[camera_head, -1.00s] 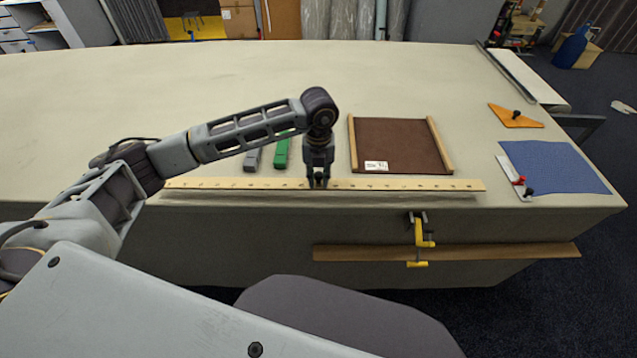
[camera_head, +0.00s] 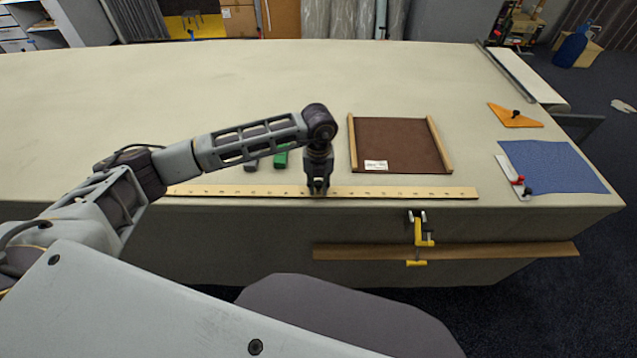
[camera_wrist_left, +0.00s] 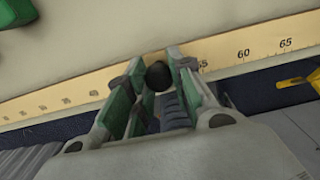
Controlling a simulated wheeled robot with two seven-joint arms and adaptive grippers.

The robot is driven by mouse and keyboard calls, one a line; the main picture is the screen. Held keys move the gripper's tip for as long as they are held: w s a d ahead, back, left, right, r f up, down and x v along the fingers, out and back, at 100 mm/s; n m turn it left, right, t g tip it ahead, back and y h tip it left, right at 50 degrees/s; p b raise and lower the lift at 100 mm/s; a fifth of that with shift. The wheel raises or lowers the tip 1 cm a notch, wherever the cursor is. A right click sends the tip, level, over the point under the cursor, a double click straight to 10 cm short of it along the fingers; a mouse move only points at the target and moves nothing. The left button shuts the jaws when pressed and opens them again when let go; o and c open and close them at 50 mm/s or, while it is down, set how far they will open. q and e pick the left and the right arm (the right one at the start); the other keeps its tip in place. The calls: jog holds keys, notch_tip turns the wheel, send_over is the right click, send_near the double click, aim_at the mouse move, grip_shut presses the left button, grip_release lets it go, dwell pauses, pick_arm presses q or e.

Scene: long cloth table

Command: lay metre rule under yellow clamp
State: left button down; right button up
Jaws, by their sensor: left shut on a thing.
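The metre rule (camera_head: 400,193) is a long pale wooden strip lying along the table's front edge, low at the cloth; I cannot tell if it fully touches. My left gripper (camera_head: 318,191) is above its middle, shut on the rule's black knob (camera_wrist_left: 158,75), between green-padded fingers in the left wrist view. The yellow clamp (camera_head: 419,236) hangs at the table's front edge, right of my gripper. Part of it shows at the right of the left wrist view (camera_wrist_left: 290,83). The rule's right end reaches past the clamp, on the table side of it. My right gripper is out of view.
A brown board with wooden side strips (camera_head: 400,143) lies behind the rule. Green (camera_head: 281,158) and grey (camera_head: 251,164) blocks sit behind my gripper. A blue cloth (camera_head: 553,166) and an orange triangle (camera_head: 514,116) lie at the right. A wooden rail (camera_head: 500,252) runs along the table front.

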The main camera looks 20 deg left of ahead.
aim_at(319, 183)
pick_arm(q)
jog(key=shift+f, duration=0.15)
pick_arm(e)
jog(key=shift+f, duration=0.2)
pick_arm(q)
jog(key=c, duration=1.2)
grip_release()
jog(key=shift+c, duration=0.2)
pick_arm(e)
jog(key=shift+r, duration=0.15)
pick_arm(q)
jog(key=shift+r, duration=0.35)
notch_tip(319, 183, up, 12)
jog(key=b, duration=0.2)
jog(key=shift+f, duration=0.2)
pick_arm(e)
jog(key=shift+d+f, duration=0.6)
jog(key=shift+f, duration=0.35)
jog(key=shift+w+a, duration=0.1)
